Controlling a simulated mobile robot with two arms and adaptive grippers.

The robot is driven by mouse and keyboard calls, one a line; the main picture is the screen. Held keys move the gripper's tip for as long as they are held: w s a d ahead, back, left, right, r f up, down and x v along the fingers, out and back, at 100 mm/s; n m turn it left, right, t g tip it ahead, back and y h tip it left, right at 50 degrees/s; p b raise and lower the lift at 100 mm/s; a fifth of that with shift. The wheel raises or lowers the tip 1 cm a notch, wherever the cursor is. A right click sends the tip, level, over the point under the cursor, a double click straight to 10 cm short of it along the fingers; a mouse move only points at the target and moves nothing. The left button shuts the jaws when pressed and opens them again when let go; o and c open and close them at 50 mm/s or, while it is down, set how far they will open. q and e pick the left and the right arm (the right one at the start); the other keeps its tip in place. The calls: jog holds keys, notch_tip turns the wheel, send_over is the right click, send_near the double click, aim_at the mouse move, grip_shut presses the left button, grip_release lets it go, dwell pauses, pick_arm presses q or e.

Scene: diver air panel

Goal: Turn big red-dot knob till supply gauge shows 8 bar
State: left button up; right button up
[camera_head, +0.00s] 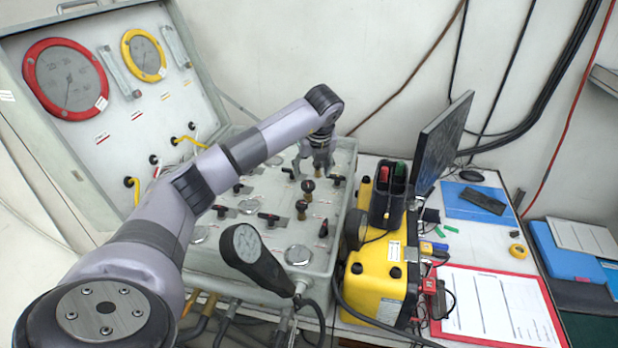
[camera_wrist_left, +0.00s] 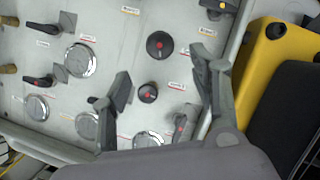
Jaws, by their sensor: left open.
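In the left wrist view a big round black knob with a red dot (camera_wrist_left: 159,45) stands on the grey panel (camera_wrist_left: 110,20). A smaller red-dot knob (camera_wrist_left: 148,92) sits below it. My left gripper (camera_wrist_left: 162,82) is open and empty; its fingers straddle the smaller knob in the picture, and the big knob lies just past the fingertips. In the head view the left gripper (camera_head: 316,168) hangs over the panel's far part and hides what is beneath. A red-rimmed gauge (camera_head: 65,78) and a yellow-rimmed gauge (camera_head: 143,55) are on the raised lid. I cannot read their values or tell which is supply.
Several black lever handles (camera_head: 268,217) and round metal discs (camera_head: 299,255) crowd the panel.

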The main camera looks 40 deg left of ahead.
aim_at(308, 184)
pick_arm(q)
jog(key=p+x, duration=0.2)
jog(key=x, duration=0.6)
jog(key=shift+d, duration=0.1)
jog(key=shift+s, duration=0.1)
jog(key=c, duration=1.2)
jog(key=shift+o, duration=0.2)
